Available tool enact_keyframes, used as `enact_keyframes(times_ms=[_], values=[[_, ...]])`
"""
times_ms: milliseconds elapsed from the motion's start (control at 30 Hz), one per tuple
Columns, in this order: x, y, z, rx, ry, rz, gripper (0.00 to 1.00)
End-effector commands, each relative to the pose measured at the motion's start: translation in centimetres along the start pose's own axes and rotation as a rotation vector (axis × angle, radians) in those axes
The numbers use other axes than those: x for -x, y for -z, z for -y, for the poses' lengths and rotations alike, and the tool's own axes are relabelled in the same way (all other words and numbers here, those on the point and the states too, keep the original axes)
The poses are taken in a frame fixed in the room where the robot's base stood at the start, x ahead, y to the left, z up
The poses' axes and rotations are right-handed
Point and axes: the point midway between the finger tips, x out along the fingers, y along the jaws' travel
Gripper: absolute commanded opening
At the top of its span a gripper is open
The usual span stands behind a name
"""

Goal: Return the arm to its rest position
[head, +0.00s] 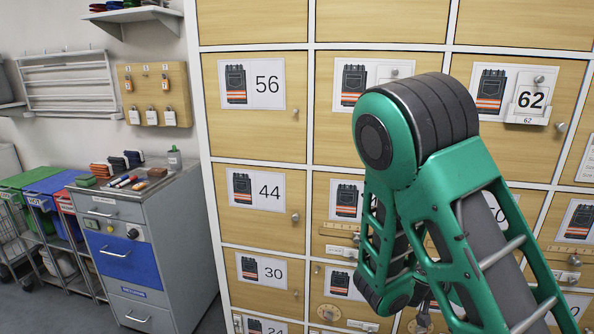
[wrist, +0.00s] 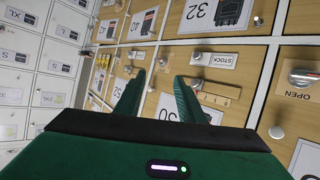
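My green arm (head: 440,190) is raised and bent in front of the locker wall in the head view, covering part of several doors. My gripper (wrist: 160,78) shows in the wrist view with its two green fingers apart and nothing between them. Its fingers point towards the locker doors, which appear tilted there. In the head view my gripper is not clearly seen behind the arm links.
The locker wall has doors with knobs and number cards, such as 56 (head: 252,84), 44 (head: 257,190) and 62 (head: 517,95). A grey cabinet (head: 145,250) with a blue drawer stands left, beside coloured bins (head: 45,190). Floor shows at lower left.

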Motion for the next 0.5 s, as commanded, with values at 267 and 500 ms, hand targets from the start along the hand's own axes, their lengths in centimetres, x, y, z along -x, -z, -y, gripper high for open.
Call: enact_keyframes(times_ms=[267, 500], values=[[-0.7, -1.2, -8.9, 0.03, -0.169, 0.344, 0.36], [1.9, -2.4, -14.5, 0.082, -0.17, 0.644, 0.36]])
